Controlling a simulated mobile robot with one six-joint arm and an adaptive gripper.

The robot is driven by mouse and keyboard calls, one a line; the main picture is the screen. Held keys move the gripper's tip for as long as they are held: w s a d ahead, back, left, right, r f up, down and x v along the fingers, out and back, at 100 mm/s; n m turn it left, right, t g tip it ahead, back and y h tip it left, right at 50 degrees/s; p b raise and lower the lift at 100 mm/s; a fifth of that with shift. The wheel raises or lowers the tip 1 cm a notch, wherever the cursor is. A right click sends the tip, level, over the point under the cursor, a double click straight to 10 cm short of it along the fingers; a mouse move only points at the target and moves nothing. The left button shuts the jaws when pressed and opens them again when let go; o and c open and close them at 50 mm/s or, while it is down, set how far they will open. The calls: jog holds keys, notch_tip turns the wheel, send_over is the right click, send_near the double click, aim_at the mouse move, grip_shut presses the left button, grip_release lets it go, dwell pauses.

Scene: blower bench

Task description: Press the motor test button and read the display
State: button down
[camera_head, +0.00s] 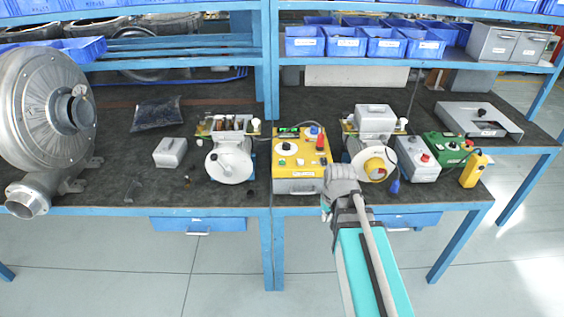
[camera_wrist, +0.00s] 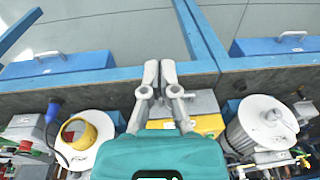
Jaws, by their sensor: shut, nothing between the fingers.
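The yellow test box (camera_head: 299,166) stands near the bench's front edge in the head view. A small lit green display (camera_head: 289,131) is at its back left; its text is too small to read. A dark knob on a white dial, small buttons and a red part at the right are on its top. I cannot tell which is the motor test button. My gripper (camera_wrist: 159,68) is shut and empty in the wrist view, near the bench's front edge and close to the box's yellow side (camera_wrist: 211,124).
A motor with a white disc (camera_head: 229,163) stands left of the box. Another with a yellow-rimmed disc (camera_head: 374,163) stands right, close to my wrist. Grey (camera_head: 418,160) and green (camera_head: 447,146) boxes stand farther right. A large blower (camera_head: 40,105) is far left.

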jog(key=w+a+r+t+y+p, duration=0.1)
jog(key=w+a+r+t, duration=0.15)
jog(key=w, duration=0.55)
jog(key=w+a+r+t+y+p, duration=0.1)
jog(key=w+a, duration=0.3)
jog(key=w, duration=0.5)
notch_tip(320, 180, up, 5)
jog(key=m+t+y+p, duration=0.1)
jog(key=m+t+y, duration=0.1)
jog(key=t+y, duration=0.1)
send_over(282, 163)
jog(key=shift+w+r, duration=0.1)
jog(key=shift+r, duration=0.1)
jog(key=shift+d+f, duration=0.1)
jog(key=shift+f, duration=0.1)
notch_tip(282, 163, down, 8)
jog(key=b, duration=0.8)
jog(key=shift+f+b, duration=0.25)
jog(key=shift+b, duration=0.1)
jog(key=shift+f, duration=0.2)
jog(key=shift+f+b, duration=0.2)
jog(key=shift+b, duration=0.2)
jog(key=shift+f+b, duration=0.4)
dwell(0.4)
jog(key=shift+r, duration=0.2)
jog(key=shift+r+p, duration=0.65)
jog(key=shift+p, duration=0.2)
